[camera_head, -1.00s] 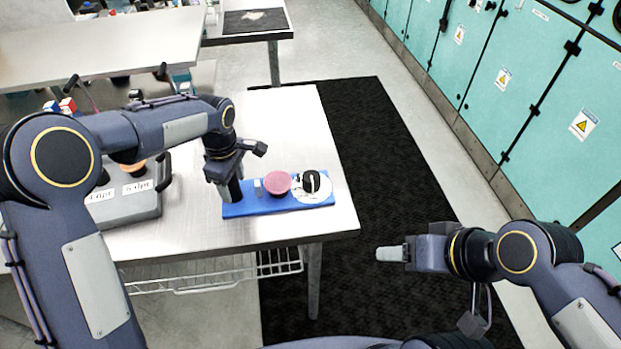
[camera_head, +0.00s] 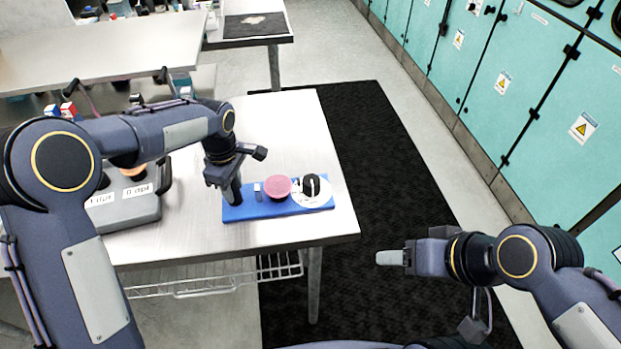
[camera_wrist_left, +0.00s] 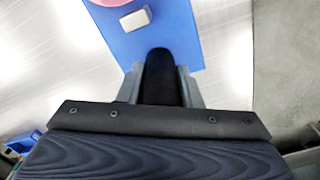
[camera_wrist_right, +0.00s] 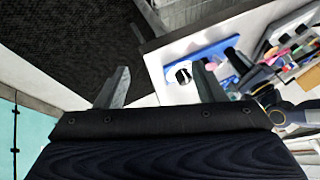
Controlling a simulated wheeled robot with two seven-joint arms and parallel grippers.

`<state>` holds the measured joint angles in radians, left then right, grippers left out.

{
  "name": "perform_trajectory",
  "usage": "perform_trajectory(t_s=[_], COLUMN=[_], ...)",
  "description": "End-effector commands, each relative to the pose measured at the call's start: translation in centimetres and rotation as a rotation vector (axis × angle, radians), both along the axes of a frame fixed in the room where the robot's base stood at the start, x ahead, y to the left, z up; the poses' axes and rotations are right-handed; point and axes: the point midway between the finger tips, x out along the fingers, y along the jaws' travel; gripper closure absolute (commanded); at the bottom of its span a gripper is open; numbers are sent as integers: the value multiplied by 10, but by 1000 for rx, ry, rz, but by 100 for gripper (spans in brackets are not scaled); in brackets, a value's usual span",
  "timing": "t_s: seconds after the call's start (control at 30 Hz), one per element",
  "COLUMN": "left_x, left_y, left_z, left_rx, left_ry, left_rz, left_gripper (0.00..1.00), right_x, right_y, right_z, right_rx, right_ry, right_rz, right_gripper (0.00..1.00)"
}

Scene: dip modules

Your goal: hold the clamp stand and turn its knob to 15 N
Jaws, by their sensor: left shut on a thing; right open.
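The clamp stand has a blue base (camera_head: 250,210) lying flat near the right front corner of the table. A black knob (camera_head: 311,186) on a white dial (camera_head: 313,201) is at its right end; the dial marks are too small to read. A pink disc (camera_head: 277,187) and a small grey block (camera_head: 258,192) sit left of the dial. My left gripper (camera_head: 233,192) is shut on the black post (camera_wrist_left: 160,66) at the base's left end. My right gripper (camera_head: 389,257) is open and empty beyond the table's right edge, apart from the stand. The knob also shows in the right wrist view (camera_wrist_right: 184,75).
A grey case (camera_head: 130,209) with labelled parts lies left of the stand on the table (camera_head: 285,125). A black mat (camera_head: 385,170) covers the floor right of the table. Teal cabinets (camera_head: 555,95) line the right side. The table behind the stand is clear.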

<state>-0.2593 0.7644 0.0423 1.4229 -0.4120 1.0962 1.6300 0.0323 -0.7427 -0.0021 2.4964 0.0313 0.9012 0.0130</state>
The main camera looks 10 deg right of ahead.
Motion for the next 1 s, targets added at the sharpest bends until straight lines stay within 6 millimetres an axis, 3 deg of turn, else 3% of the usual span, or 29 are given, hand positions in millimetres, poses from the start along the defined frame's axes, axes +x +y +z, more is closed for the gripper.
perform_trajectory(t_s=[0.43, 0.57, 0.63, 0.77, 1.0], left_x=[0, 0, 0, 0, 0], left_y=[0, 0, 0, 0, 0], left_z=[0, 0, 0, 0, 0], left_rx=[0, 0, 0, 0, 0], left_ry=[0, 0, 0, -1, -1], left_rz=[0, 0, 0, 0, 0], left_gripper=[100, 100, 100, 100, 100], right_x=[0, 2, 6, 25, 96], right_y=[0, -1, -2, -6, -2], right_z=[0, 1, 4, 17, 43], right_rx=[0, -11, -44, -183, -528], right_ry=[0, -1, -3, -16, -68], right_rz=[0, 16, 66, 283, 986], right_gripper=[37, 50, 50, 50, 50])
